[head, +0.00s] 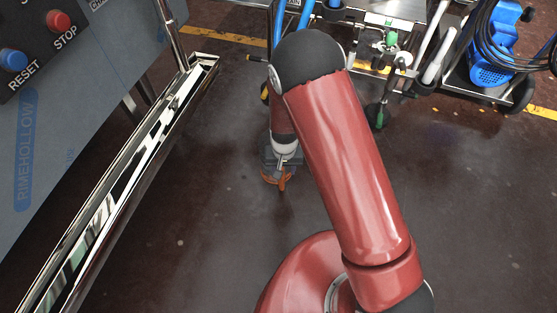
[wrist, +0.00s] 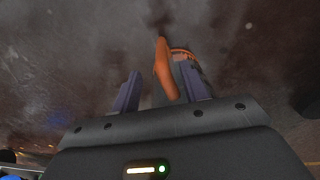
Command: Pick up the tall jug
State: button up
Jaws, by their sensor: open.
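An orange jug (head: 278,180) shows low under my gripper in the head view; most of it is hidden by the gripper. In the wrist view a long orange part (wrist: 165,68), which looks like its handle, lies between the two fingers, closer to the right one. A bit of a curved orange rim shows beside it, partly behind the right finger. My gripper (wrist: 160,82) is open, with a clear gap between the left finger and the orange part. I cannot tell whether the right finger touches the jug.
A grey panel (head: 60,120) with red and blue buttons and a shiny metal rail (head: 125,180) stand at the left. A metal cart (head: 400,12) and a blue container (head: 492,60) with black hoses are at the back right. Dark floor (head: 200,240) is clear around the jug.

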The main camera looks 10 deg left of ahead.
jog(key=f, duration=0.2)
jog(key=f+b, duration=0.1)
jog(key=f, duration=0.2)
jog(key=shift+s+a+f, duration=0.1)
jog(key=shift+a+f, duration=0.05)
jog(key=shift+a, duration=0.05)
jog(key=shift+c, duration=0.2)
